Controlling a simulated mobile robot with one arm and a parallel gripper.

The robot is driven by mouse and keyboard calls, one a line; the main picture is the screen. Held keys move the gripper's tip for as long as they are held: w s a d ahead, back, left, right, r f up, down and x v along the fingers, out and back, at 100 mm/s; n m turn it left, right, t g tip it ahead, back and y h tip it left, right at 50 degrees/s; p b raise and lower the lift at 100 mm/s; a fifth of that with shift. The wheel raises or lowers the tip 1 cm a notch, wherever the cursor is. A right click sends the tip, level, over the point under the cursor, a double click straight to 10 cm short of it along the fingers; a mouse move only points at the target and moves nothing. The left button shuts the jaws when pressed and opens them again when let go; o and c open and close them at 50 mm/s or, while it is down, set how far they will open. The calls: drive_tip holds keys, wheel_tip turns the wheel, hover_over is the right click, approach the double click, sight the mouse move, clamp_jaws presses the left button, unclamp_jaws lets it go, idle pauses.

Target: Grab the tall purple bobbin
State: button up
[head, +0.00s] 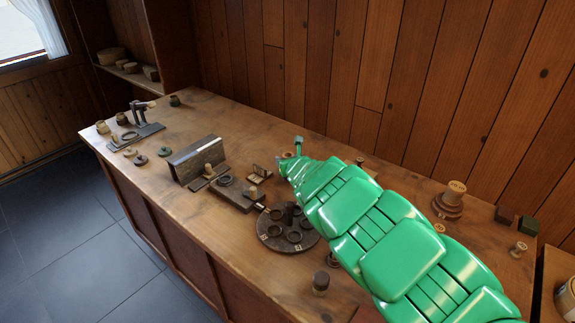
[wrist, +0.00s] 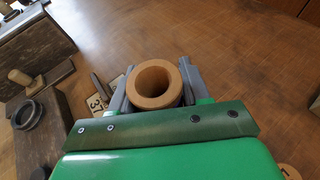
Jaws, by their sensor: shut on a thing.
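My gripper (wrist: 158,75) is shut on a hollow, round bobbin (wrist: 183,80) in the wrist view. Its open top end is tan-orange wood, with a wide bore facing the camera. One grey finger lies on each side of it. In the head view my green arm reaches over the bench and hides most of the gripper and the held piece. No plainly purple bobbin shows elsewhere.
The wooden bench (head: 230,118) holds a dark round tray (head: 272,243) with rings, a metal angle plate (head: 187,160), and a dark spool (head: 320,283) near the front edge. A stacked wooden spool (head: 449,200) stands at right. The back middle of the bench is fairly clear.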

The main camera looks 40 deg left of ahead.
sight(287, 153)
drive_tip(key=shift+r, duration=0.1)
drive_tip(key=shift+r, duration=1.5)
drive_tip(key=s+d+r, duration=0.9)
drive_tip(key=d, duration=0.1)
drive_tip(key=shift+s+d+r, duration=0.15)
drive_tip(key=shift+s+r, duration=0.05)
drive_tip(key=shift+r, duration=0.2)
